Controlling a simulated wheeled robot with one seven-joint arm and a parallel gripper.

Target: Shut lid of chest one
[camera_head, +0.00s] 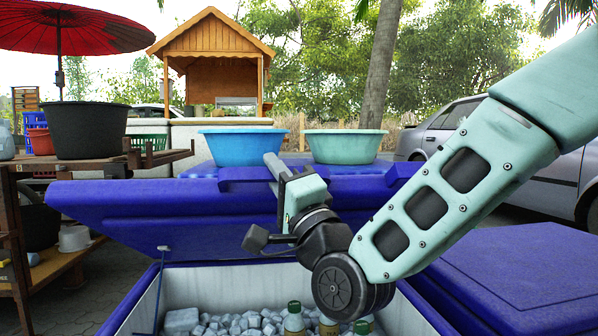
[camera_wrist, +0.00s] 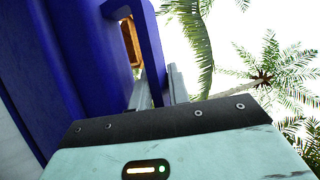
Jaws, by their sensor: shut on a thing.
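A blue chest (camera_head: 132,302) stands open in front of me in the head view, with a pale inside. Its thick blue lid (camera_head: 150,205) is raised and tilted back, and shows at left in the wrist view (camera_wrist: 45,50). My gripper (camera_head: 274,168) is at the lid's upper front edge, right of the lid's middle. In the wrist view, my gripper's fingers (camera_wrist: 160,85) are shut on the blue lid handle (camera_wrist: 151,45). My arm hides part of the lid's right side and the chest's right side.
Ice (camera_head: 235,322) and several bottles (camera_head: 294,318) lie in the chest. Another blue chest (camera_head: 515,265) with a closed top stands at right. A blue basin (camera_head: 240,148) and a green basin (camera_head: 345,147) stand behind the lid. A wooden shelf (camera_head: 15,235) is at left.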

